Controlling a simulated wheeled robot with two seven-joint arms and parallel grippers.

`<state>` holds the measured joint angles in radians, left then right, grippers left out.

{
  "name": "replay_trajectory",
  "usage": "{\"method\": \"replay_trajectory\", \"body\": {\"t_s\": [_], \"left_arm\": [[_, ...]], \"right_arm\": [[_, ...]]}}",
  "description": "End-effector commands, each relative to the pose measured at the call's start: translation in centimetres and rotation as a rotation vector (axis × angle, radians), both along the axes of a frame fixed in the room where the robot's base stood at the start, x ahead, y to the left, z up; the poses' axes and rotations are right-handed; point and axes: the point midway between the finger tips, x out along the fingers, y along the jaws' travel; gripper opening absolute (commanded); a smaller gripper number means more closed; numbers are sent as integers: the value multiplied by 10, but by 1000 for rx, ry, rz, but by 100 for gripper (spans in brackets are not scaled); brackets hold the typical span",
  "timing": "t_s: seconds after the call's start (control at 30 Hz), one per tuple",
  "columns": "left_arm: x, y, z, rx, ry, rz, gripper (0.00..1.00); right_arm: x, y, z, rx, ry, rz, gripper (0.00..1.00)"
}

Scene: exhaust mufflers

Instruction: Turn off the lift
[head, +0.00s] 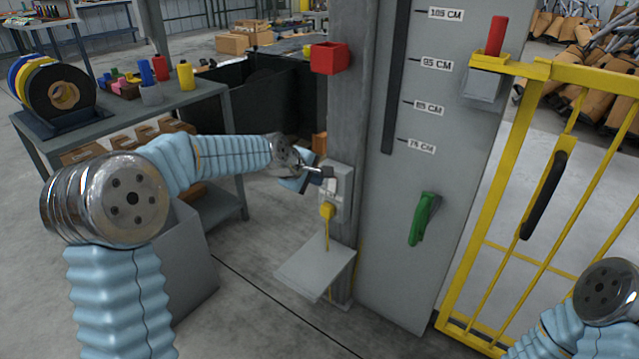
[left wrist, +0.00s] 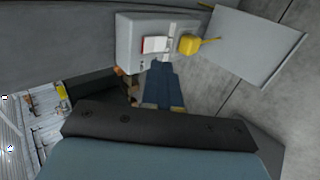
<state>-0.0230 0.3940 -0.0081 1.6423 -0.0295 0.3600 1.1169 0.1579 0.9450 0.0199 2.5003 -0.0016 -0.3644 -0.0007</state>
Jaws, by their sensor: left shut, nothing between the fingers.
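A grey switch box (head: 337,194) is fixed to the grey post, with a yellow plug (head: 327,210) and yellow cord at its lower side. In the left wrist view the box (left wrist: 128,38) carries a red-and-white switch (left wrist: 154,45) beside the yellow plug (left wrist: 190,44). My left gripper (head: 327,172) is shut and empty, its tips at the upper part of the box. In the left wrist view the fingers (left wrist: 160,68) end close below the switch; I cannot tell whether they touch it. My right gripper is out of view.
The lift's grey panel (head: 440,150) has a height scale and a green lever (head: 424,218). A yellow gate (head: 500,200) stands to the right. A grey plate (head: 315,272) juts out below the box. A workbench (head: 205,98) stands at left.

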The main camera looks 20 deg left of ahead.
Motion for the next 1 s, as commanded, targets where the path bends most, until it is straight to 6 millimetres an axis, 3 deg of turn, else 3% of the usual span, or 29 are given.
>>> {"method": "replay_trajectory", "body": {"t_s": [0.4,1.0], "left_arm": [[-40,14,59,0,1,-1,0],[-46,16,67,0,3,0,0]], "right_arm": [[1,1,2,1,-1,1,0],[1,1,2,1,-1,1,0]]}}
